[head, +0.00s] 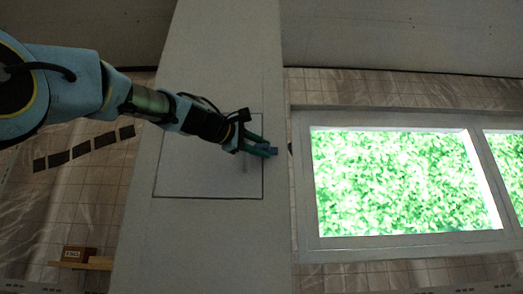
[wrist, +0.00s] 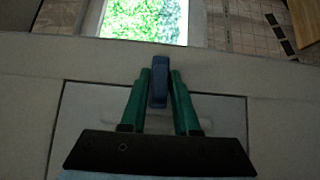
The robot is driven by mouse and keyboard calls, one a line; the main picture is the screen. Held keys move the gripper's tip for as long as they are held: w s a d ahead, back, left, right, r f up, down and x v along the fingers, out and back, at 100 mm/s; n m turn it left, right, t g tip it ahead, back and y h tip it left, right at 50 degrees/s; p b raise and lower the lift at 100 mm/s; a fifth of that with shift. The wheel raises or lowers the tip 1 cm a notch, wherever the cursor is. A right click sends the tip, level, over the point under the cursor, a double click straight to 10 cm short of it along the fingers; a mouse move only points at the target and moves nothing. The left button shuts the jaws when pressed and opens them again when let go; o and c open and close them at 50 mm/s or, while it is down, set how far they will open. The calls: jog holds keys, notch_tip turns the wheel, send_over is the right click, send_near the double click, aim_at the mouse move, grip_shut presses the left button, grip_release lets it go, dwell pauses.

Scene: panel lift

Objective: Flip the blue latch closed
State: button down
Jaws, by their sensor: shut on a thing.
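The blue latch (head: 273,151) is at the right edge of a square outlined panel (head: 190,175) on the pale wall column. In the wrist view the latch (wrist: 157,88) stands lengthwise across the panel's edge seam, between my two green fingers. My gripper (head: 262,145) reaches it from the left in the head view. In the wrist view my gripper (wrist: 159,72) is shut on the latch, with a finger on each side. The latch's base is partly hidden by the fingers. The panel lies flush in the column as far as I can see.
A framed window (head: 400,185) with green foliage is right of the column. Dark small plates (head: 82,149) are on the tiled wall at left. A brown box (head: 78,253) sits on a small shelf at the lower left. The column face below the panel is bare.

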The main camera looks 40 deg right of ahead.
jog(key=c, duration=0.8)
grip_release()
jog(key=shift+f, duration=0.1)
jog(key=shift+o, duration=0.2)
jog(key=s+a+b, duration=0.1)
jog(key=a+b, duration=0.5)
jog(key=a, duration=0.4)
jog(key=shift+a+b, duration=0.3)
jog(key=shift+a, duration=0.05)
